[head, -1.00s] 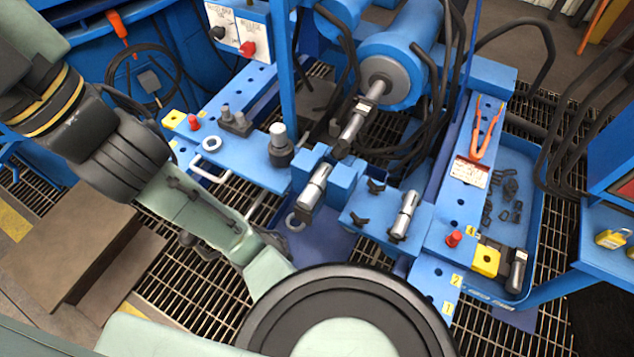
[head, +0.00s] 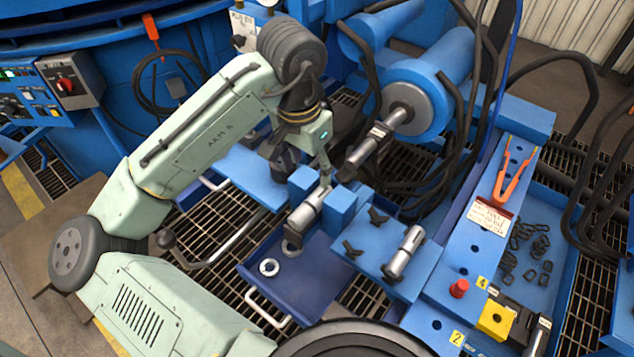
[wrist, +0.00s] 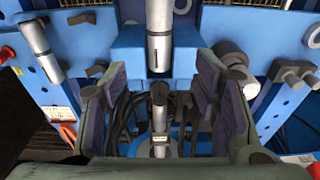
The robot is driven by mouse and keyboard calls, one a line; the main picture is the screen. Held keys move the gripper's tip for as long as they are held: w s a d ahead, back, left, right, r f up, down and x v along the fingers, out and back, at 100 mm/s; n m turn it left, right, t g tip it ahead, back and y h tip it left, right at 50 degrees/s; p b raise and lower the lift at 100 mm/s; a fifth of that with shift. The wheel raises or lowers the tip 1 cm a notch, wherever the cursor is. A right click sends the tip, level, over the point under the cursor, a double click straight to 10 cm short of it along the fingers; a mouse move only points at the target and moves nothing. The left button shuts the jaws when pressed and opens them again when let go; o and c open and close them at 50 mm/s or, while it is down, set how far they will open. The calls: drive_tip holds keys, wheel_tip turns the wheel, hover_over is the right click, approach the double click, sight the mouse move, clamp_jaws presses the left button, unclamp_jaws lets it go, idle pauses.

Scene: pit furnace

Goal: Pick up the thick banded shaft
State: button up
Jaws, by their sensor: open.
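A thick silver shaft (head: 308,208) with a band line and a dark lower end lies across the blue clamp blocks in the head view. It shows at the top middle of the wrist view (wrist: 159,38). A second silver shaft (head: 405,252) lies on the blue plate to the right; it shows at the upper left of the wrist view (wrist: 42,50). The pictures do not settle which is the named one. My gripper (head: 318,165) is just above the far end of the first shaft. In the wrist view its jaws (wrist: 160,82) are wide apart and empty.
A ram rod (head: 372,148) from the blue cylinder (head: 415,95) points at the blocks. Orange tongs (head: 512,175) and a red knob (head: 459,288) are at right. Hoses hang behind.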

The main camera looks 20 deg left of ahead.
sight(305, 207)
drive_tip(key=shift+s+a+f+g, duration=0.25)
drive_tip(key=shift+s+f+g, duration=0.15)
drive_tip(key=shift+s+f, duration=0.25)
drive_tip(key=shift+s+a+f+g, duration=0.2)
drive_tip(key=shift+s+f+g, duration=0.2)
drive_tip(key=shift+s+f, duration=0.2)
wheel_tip(305, 207, down, 4)
drive_tip(key=shift+w+r+b, duration=0.1)
drive_tip(key=shift+r+b, duration=0.05)
drive_tip(key=shift+b, duration=0.15)
drive_tip(key=shift+w+d+f, duration=0.1)
drive_tip(key=shift+w+f, duration=0.1)
drive_tip(key=shift+f, duration=0.8)
drive_tip(key=shift+w+f, duration=0.15)
drive_tip(key=shift+f, duration=0.8)
drive_tip(key=shift+w+d+f, duration=0.1)
drive_tip(key=shift+w+f, duration=0.1)
drive_tip(key=shift+f, duration=0.8)
drive_tip(key=shift+c, duration=0.3)
clamp_jaws()
drive_tip(key=shift+r, duration=0.1)
